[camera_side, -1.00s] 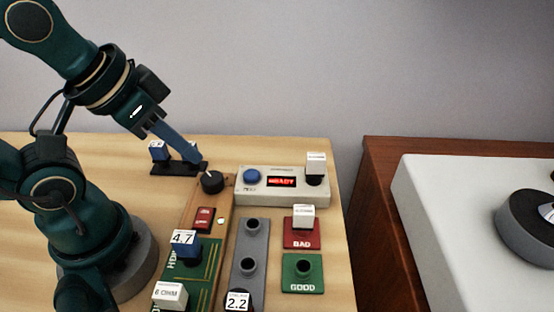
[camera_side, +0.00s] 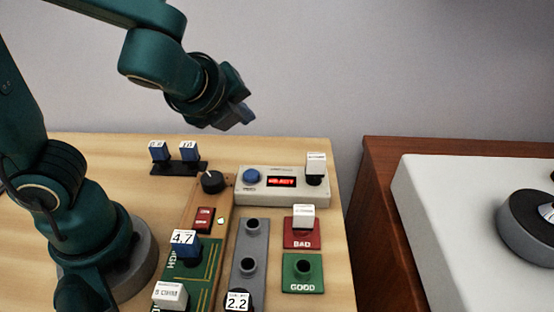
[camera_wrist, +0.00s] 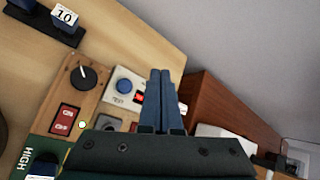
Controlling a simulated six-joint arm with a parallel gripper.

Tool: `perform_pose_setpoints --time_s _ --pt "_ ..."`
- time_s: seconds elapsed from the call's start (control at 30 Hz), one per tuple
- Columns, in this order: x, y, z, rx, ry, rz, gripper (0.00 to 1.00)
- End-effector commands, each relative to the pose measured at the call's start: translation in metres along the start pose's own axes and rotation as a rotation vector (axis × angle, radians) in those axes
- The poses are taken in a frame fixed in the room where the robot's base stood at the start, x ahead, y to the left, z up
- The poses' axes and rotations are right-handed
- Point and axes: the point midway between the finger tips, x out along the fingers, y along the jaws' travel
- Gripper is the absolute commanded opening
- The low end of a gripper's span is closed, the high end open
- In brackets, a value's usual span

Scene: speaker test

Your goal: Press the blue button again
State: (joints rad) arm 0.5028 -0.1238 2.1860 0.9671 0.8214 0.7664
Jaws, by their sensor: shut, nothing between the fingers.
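The blue button (camera_side: 252,176) is a round cap on the left end of a light grey tester box (camera_side: 262,198). The box has a lit red display (camera_side: 281,182) to the right of the button. In the wrist view the blue button (camera_wrist: 124,86) lies just left of my gripper's fingers, uncovered. My gripper (camera_side: 246,118) is raised above and behind the box, apart from it. In the wrist view my gripper (camera_wrist: 160,72) shows its two blue fingers side by side, shut with nothing between them; they hide part of the box.
A black knob (camera_side: 212,182) and a red switch (camera_side: 204,218) are on the wooden panel left of the box. A white-topped block (camera_side: 316,163) stands at the box's right end. Red BAD (camera_side: 301,240) and green GOOD (camera_side: 303,286) pads lie in front. A black rack (camera_side: 178,168) holds two blue blocks.

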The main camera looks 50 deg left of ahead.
Motion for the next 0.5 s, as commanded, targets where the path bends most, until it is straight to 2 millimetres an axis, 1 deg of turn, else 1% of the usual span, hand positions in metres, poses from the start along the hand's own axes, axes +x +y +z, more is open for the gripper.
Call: perform_pose_setpoints --time_s 0.03,0.1,0.5 --pt "0.0003 0.0006 -0.0056 0.018 0.009 0.003 0.0" --pt "0.0 0.0008 -0.0084 0.027 0.014 0.002 0.0" --pt "0.0008 0.0019 -0.0096 0.024 0.015 0.003 0.0"
